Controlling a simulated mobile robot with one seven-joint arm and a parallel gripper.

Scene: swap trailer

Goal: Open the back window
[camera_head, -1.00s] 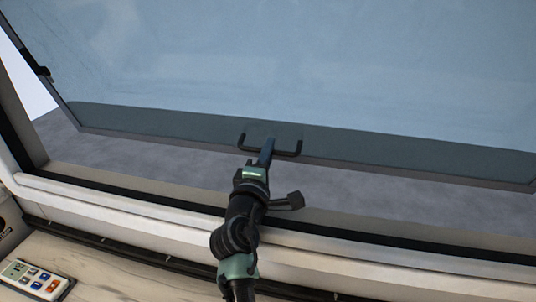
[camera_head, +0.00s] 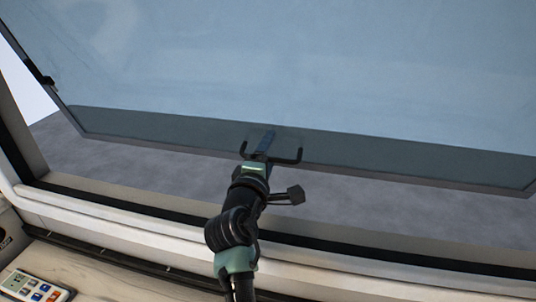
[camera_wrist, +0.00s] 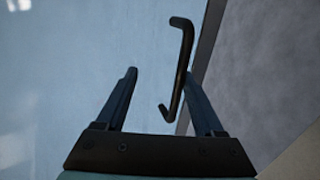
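The back window (camera_head: 300,75) is a large bluish pane, swung outward, with a gap between its bottom edge and the sill. Its black bar handle (camera_head: 288,160) sits at the middle of the bottom edge. My gripper (camera_head: 265,140) reaches out over the sill, its tip at the pane by the handle. In the wrist view, my gripper (camera_wrist: 160,75) is open, its fingers well apart. The handle (camera_wrist: 182,65) lies close against the right finger and partly overlaps it; whether they touch cannot be told. The left finger stands apart, in front of the pane (camera_wrist: 80,80).
The pale window sill (camera_head: 110,207) with a dark seal runs below my arm. A white remote (camera_head: 32,287) with coloured buttons lies at bottom left. A dark latch (camera_head: 48,81) sits on the pane's left edge. Grey ground (camera_head: 90,160) shows through the gap.

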